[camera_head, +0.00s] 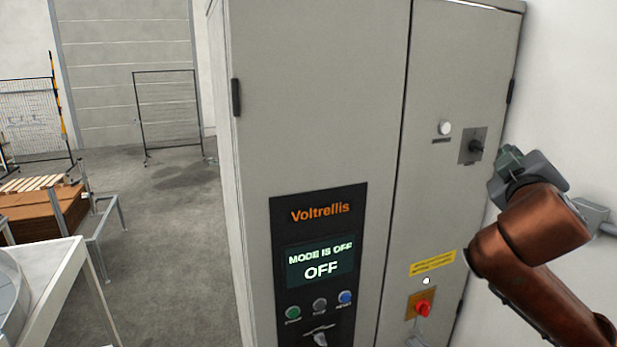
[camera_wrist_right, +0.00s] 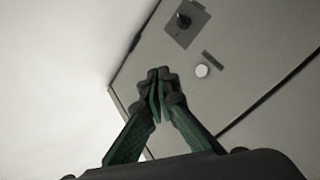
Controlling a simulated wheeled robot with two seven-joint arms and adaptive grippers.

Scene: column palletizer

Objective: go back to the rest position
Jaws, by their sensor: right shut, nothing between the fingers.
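My right gripper (camera_head: 508,158) is at the right of the head view, at the end of a copper-coloured arm. It is close to the right edge of the grey control cabinet (camera_head: 320,90), beside a black rotary switch (camera_head: 476,147) on a dark plate. In the right wrist view its green fingers (camera_wrist_right: 158,95) are together and hold nothing. The rotary switch (camera_wrist_right: 184,20) and a round white button (camera_wrist_right: 202,71) show beyond the fingertips, apart from them. My left gripper is not in view.
The cabinet's screen (camera_head: 320,262) reads "MODE IS OFF". A red switch (camera_head: 423,308) sits low on the right door. A white wall stands close at right. At left are a table (camera_head: 50,285), a brown stack (camera_head: 40,212) and mesh fences (camera_head: 168,110), with open floor between.

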